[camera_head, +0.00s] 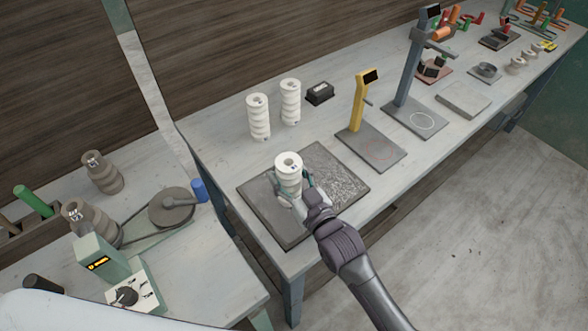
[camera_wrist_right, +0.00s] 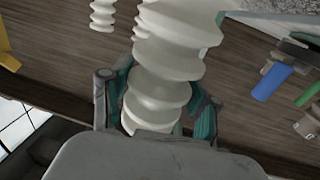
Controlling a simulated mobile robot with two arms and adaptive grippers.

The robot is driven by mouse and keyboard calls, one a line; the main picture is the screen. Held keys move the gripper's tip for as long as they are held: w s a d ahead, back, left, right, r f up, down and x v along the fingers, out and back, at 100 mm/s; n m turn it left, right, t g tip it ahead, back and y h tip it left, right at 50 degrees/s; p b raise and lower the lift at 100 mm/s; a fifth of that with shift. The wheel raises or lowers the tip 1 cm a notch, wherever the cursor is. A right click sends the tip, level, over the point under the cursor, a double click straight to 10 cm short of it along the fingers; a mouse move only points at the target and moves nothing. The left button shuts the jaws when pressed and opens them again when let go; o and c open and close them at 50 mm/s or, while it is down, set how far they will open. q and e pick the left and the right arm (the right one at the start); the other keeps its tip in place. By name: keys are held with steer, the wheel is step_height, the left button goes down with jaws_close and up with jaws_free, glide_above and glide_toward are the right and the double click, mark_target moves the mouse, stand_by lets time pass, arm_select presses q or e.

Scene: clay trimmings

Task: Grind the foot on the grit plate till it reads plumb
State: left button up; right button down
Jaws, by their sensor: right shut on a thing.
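A white ribbed piece (camera_head: 288,172) stands upright over the grit plate (camera_head: 340,172), near its middle. My right gripper (camera_head: 294,192) is shut on this piece, low on its body; the fingers also show around it in the right wrist view (camera_wrist_right: 158,108). The gripper hides the piece's foot, so I cannot tell whether it touches the plate. The plate is dark and flat on the left and rougher on the right. A yellow stand with a dark display (camera_head: 360,98) stands on a grey base behind the plate; its reading is not legible. My left gripper is not in view.
Two more white ribbed pieces (camera_head: 258,117) (camera_head: 290,101) stand behind the plate beside a small black block (camera_head: 320,92). A blue-grey stand (camera_head: 410,72) is farther right. Brown ribbed pieces (camera_head: 102,172) and a wheel machine (camera_head: 172,208) occupy the left bench.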

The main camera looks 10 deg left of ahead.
steer(key=shift+s+a, duration=0.4)
steer(key=shift+w+d, duration=2.05)
steer(key=shift+w+d, duration=0.1)
steer(key=shift+d, duration=0.05)
steer(key=shift+w+d+b, duration=0.85)
steer(key=shift+w+d, duration=1)
steer(key=shift+w, duration=0.05)
step_height(320, 180, up, 5)
steer(key=p, duration=0.4)
steer(key=shift+r+p, duration=0.1)
steer(key=shift+p, duration=0.2)
